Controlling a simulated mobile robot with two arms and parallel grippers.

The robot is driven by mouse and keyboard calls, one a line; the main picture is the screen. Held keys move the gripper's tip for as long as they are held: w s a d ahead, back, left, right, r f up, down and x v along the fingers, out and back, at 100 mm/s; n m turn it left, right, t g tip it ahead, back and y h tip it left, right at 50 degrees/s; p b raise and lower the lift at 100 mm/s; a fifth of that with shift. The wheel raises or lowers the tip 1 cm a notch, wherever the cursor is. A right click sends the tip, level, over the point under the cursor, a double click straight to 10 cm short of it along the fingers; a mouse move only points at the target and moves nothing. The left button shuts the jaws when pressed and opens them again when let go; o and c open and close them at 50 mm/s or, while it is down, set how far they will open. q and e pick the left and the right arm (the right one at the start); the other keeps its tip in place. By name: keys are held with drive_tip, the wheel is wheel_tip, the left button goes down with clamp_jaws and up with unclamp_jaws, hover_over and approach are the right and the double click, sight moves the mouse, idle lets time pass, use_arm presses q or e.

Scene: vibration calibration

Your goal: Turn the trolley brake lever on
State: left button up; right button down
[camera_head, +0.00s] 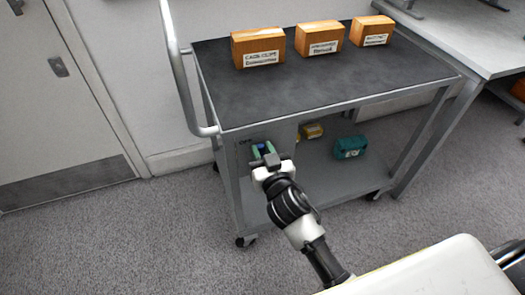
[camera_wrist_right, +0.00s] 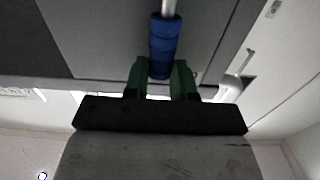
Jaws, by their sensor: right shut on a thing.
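The trolley (camera_head: 235,107) stands in the middle of the head view, with a dark top and a curved grey push handle at its left. The brake lever (camera_wrist_right: 165,42) has a blue grip on a light metal rod, seen in the right wrist view. It also shows as a small blue spot in the head view (camera_head: 263,148). My right gripper (camera_wrist_right: 161,75) is shut on the blue grip, with one green finger on either side. In the head view the right gripper (camera_head: 264,151) is at the trolley's left end panel, below the top. My left gripper is not in view.
Three labelled orange boxes (camera_head: 258,46) stand on the trolley top. A teal box (camera_head: 349,147) and a yellow item (camera_head: 312,131) are on the lower shelf. A grey table (camera_head: 468,40) is at right, a door (camera_head: 50,90) at left. Carpet is clear at left.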

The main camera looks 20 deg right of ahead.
sight(288, 148)
drive_tip(key=shift+d, duration=0.1)
drive_tip(key=shift+d+m, duration=0.15)
drive_tip(key=shift+m, duration=0.15)
drive_tip(key=d+m+p, duration=0.2)
drive_tip(key=d+m, duration=0.1)
drive_tip(key=shift+f+m+p, duration=0.2)
drive_tip(key=shift+m+p, duration=0.1)
drive_tip(key=shift+p, duration=0.05)
drive_tip(key=d+f+m+p, duration=0.1)
drive_tip(key=m, duration=0.1)
drive_tip(key=d+f+m+p, duration=0.1)
drive_tip(key=d+m, duration=0.1)
drive_tip(key=shift+w+d+f, duration=0.1)
drive_tip(key=shift+f, duration=0.05)
drive_tip(key=shift+d+f+m+p, duration=0.3)
drive_tip(key=shift+d+f+m, duration=0.15)
drive_tip(key=shift+m, duration=0.45)
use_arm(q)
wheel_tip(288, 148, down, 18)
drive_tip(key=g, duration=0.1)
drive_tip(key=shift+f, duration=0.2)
use_arm(e)
drive_tip(key=shift+d+f+m, duration=0.45)
drive_tip(key=shift+f+m, duration=0.3)
drive_tip(key=shift+m, duration=0.25)
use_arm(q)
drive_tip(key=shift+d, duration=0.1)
use_arm(e)
drive_tip(key=c, duration=0.9)
unclamp_jaws()
